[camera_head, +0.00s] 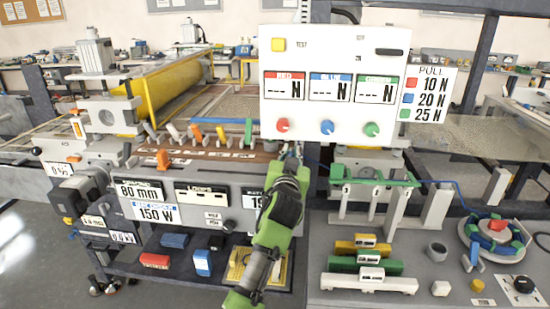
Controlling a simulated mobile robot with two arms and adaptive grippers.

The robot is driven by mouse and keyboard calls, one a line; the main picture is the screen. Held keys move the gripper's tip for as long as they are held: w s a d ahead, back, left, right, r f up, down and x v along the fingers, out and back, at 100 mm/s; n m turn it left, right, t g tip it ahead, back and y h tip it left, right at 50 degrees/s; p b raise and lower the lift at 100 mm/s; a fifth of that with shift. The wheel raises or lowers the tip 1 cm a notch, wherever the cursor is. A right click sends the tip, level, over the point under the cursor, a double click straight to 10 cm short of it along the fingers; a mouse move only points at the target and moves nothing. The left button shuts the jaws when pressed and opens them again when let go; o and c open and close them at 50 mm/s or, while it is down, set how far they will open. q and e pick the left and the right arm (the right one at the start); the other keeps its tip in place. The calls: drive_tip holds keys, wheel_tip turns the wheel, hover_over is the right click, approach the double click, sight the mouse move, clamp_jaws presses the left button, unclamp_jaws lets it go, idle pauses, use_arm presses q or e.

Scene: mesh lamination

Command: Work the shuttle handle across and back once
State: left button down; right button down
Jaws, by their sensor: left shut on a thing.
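My left gripper (290,153) reaches up from the bottom middle to the right end of the brown slotted strip (215,149) on the machine's front. It is shut on what looks like the shuttle handle, which the fingers and wrist mostly hide. An orange block (163,159) stands at the left part of the strip. My right gripper is not in view.
A white panel (335,55) with three displays and coloured knobs hangs just above my gripper. A green-topped rack (375,177) stands close on the right. Coloured blocks (155,261) lie on the low shelf. A yellow roller cover (170,80) lies behind.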

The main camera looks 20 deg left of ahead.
use_arm(q)
drive_tip(key=shift+d, duration=0.2)
drive_tip(key=c, duration=2)
unclamp_jaws()
drive_tip(key=shift+c, duration=0.2)
drive_tip(key=shift+w+d, duration=0.1)
drive_tip(key=shift+d, duration=0.05)
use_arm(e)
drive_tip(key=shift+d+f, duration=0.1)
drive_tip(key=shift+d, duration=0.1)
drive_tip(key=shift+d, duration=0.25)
use_arm(q)
drive_tip(key=shift+v, duration=3.75)
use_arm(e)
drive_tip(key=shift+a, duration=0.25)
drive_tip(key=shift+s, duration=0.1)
